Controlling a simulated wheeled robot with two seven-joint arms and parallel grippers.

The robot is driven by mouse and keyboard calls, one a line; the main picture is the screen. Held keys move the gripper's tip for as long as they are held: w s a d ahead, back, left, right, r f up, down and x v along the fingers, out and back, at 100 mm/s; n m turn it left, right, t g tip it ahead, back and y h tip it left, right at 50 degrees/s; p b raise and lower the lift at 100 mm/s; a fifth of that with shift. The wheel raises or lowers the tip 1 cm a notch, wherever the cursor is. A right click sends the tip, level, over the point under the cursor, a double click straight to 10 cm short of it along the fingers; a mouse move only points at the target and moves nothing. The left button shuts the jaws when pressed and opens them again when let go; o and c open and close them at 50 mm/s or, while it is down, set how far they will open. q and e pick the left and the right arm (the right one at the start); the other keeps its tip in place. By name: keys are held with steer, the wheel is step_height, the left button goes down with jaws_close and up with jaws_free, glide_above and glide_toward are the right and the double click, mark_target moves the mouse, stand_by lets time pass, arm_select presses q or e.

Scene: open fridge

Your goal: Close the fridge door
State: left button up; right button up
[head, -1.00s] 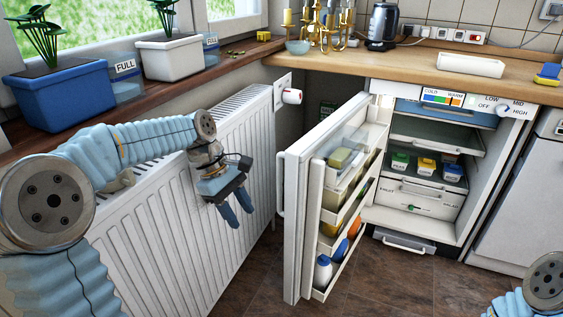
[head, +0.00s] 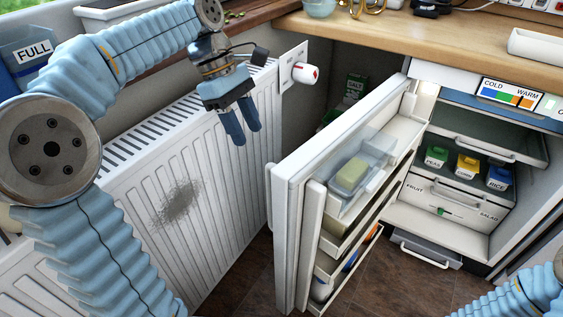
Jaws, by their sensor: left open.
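The white fridge door (head: 288,205) stands wide open, swung out to the left of the fridge (head: 425,225). Its inner shelves hold a lidded clear box with a yellow block and several bottles low down. The door's handle (head: 270,196) is on the outer side, facing the radiator. My left gripper (head: 243,124) is open and empty, pointing down in front of the radiator, to the left of the door and above its handle, apart from it. Of my right arm only a blue sleeve shows at the lower right; its gripper is out of view.
A white radiator (head: 130,165) with a dark smudge lies left of the door, leaving a narrow gap. A red-and-white valve knob (head: 305,74) sticks out near the gripper. The wooden counter (head: 440,40) runs above the fridge. A bottom drawer (head: 425,252) juts out slightly.

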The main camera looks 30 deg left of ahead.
arm_select(q)
steer(key=b+x, duration=0.2)
steer(key=x, duration=1.1)
steer(key=shift+f, duration=0.35)
steer(key=shift+d, duration=0.1)
jaws_close()
